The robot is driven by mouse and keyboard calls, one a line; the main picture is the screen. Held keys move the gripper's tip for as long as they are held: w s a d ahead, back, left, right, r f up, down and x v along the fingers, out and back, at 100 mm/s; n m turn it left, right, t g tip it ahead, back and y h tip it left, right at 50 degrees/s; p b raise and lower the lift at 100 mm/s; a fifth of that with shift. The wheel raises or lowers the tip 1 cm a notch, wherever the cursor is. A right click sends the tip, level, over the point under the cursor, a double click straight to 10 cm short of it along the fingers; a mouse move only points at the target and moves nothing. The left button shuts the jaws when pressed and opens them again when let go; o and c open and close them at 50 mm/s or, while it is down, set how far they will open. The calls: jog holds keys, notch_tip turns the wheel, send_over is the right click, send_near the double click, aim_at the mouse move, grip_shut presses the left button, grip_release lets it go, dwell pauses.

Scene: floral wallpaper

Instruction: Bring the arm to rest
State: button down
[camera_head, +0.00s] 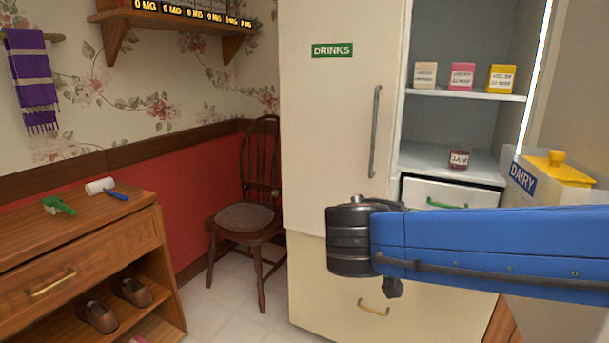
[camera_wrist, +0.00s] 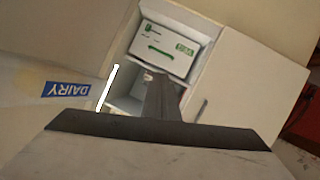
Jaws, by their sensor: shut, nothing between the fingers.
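My arm (camera_head: 490,242) is blue and reaches in from the right edge of the head view, across the front of the cream fridge (camera_head: 325,150). Its black joint (camera_head: 348,240) is in front of the lower fridge. In the wrist view my gripper (camera_wrist: 157,76) is a dark narrow shape pointing away from the camera, with its fingers together and nothing held. Behind it are the fridge's open compartment and a white drawer front (camera_wrist: 165,50) with a green handle. The arm hides part of the lower fridge in the head view.
Three small cartons (camera_head: 461,76) stand on the fridge shelf, with a jam jar (camera_head: 459,157) below. A DAIRY-labelled container (camera_head: 550,178) with a yellow lid is at right. A chair (camera_head: 245,215) and a wooden cabinet (camera_head: 80,240) stand left. Tiled floor (camera_head: 225,300) is open between them.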

jog(key=s+d+f+n+g+y, duration=0.2)
jog(key=s+d+f+g, duration=0.3)
jog(key=s+d+f, duration=0.4)
jog(key=s+a+f+n+g+y, duration=0.1)
jog(key=s+a+f+n+y, duration=0.1)
jog(key=s+f+y, duration=0.5)
jog(key=shift+s+f, duration=0.45)
jog(key=shift+f, duration=0.1)
jog(key=shift+a, duration=0.1)
dwell(0.5)
